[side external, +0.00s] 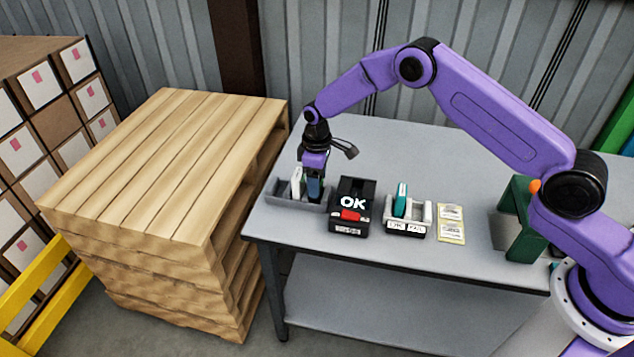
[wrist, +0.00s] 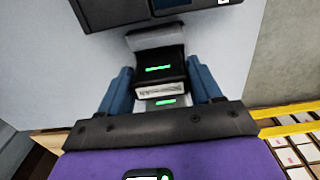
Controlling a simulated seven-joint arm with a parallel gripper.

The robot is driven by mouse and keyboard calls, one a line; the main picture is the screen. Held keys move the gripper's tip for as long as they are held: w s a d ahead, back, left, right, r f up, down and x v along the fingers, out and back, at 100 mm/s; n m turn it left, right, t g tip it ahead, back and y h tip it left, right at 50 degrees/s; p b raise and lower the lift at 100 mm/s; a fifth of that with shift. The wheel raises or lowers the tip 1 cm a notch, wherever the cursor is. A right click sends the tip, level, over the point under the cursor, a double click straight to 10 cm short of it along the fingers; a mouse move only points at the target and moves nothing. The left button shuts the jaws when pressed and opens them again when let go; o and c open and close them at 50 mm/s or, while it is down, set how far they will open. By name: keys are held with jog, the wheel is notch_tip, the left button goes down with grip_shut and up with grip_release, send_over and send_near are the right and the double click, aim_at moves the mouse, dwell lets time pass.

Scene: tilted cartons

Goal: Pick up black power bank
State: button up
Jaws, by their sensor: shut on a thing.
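My gripper (side external: 313,192) points down into a small grey tray (side external: 285,202) at the left end of the table. In the wrist view its two blue fingers (wrist: 162,88) press on both sides of a black power bank (wrist: 170,74) with a green light strip. The gripper is shut on it. A white power bank (side external: 297,176) stands upright beside the fingers in the side view. A pale one with a green strip (wrist: 170,103) shows in the wrist view, partly hidden by my gripper. In the side view the fingers hide most of the black one.
A black box marked OK (side external: 353,188) with a red part stands just right of the tray. Further right are a grey holder (side external: 419,228) with a teal-and-white item (side external: 401,199), yellow labels (side external: 451,224) and a green stand (side external: 517,222). The table's back is clear. Stacked pallets (side external: 165,150) stand left.

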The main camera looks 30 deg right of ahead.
jog(key=shift+r, duration=0.65)
jog(key=s+d+r, duration=0.4)
jog(key=s+r, duration=0.7)
jog(key=s, duration=0.2)
jog(key=shift+w+d+f, duration=0.9)
jog(key=shift+w+f, duration=0.5)
jog(key=shift+f, duration=0.4)
jog(key=shift+w+d+f, duration=0.85)
jog(key=shift+w+f, duration=0.5)
jog(key=shift+f, duration=0.45)
jog(key=shift+w+d+f, duration=0.9)
jog(key=shift+w+f, duration=0.5)
jog(key=shift+f, duration=0.4)
jog(key=shift+f, duration=0.55)
